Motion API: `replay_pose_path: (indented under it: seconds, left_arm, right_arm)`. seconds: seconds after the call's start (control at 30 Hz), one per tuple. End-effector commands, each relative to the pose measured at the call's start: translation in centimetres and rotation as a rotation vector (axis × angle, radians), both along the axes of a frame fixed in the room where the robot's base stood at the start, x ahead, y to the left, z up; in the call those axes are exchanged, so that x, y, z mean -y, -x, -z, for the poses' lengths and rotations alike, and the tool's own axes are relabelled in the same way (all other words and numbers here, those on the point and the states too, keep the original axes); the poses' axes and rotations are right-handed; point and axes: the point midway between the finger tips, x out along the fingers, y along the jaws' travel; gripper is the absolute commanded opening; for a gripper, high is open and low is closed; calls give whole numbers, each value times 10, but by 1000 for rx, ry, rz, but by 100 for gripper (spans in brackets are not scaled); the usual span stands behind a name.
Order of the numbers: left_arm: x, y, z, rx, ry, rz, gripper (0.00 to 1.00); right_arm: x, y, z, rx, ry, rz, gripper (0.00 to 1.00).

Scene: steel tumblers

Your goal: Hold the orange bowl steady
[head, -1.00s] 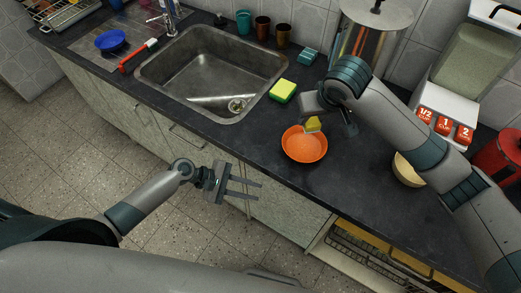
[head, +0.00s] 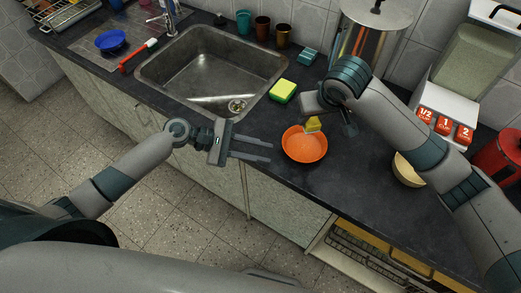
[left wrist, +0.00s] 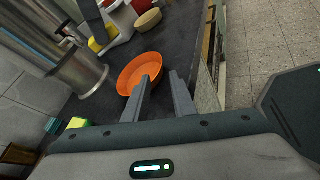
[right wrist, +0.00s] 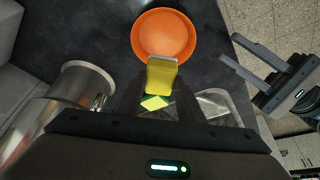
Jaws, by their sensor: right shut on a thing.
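The orange bowl (head: 304,146) sits upright on the dark counter near its front edge; it also shows in the left wrist view (left wrist: 139,73) and right wrist view (right wrist: 163,35). My left gripper (head: 271,153) is open and empty, with its fingers pointing at the bowl from the left. In the left wrist view one finger overlaps the bowl's near rim; I cannot tell whether it touches. My right gripper (right wrist: 160,88) is shut on a small yellow block with a pale edge (right wrist: 161,75), held at the bowl's back rim. The block also shows in the head view (head: 313,123).
A green-yellow sponge (head: 284,91) lies on the counter behind the bowl. The sink (head: 160,72) is at left. A steel pot (head: 366,40) stands at the back, and a tan bowl (head: 407,172) is at right under my right arm.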

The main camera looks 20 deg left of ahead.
Motion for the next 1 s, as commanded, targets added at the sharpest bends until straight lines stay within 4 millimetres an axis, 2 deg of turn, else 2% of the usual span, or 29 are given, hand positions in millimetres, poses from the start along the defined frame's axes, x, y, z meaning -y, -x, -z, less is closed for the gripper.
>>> replay_pose_path:
  seconds: [0.33, 0.8, 1.0]
  left_arm:
    - [20, -5, 7, 0, 2, 1, 24]
    - [85, -20, 33, 0, 1, 1, 24]
    - [103, -25, 40, 0, 1, 0, 24]
  right_arm:
    - [0, 0, 0, 0, 0, 0, 16]
    - [0, 0, 0, 0, 0, 0, 16]
    - [0, 0, 0, 0, 0, 0, 16]
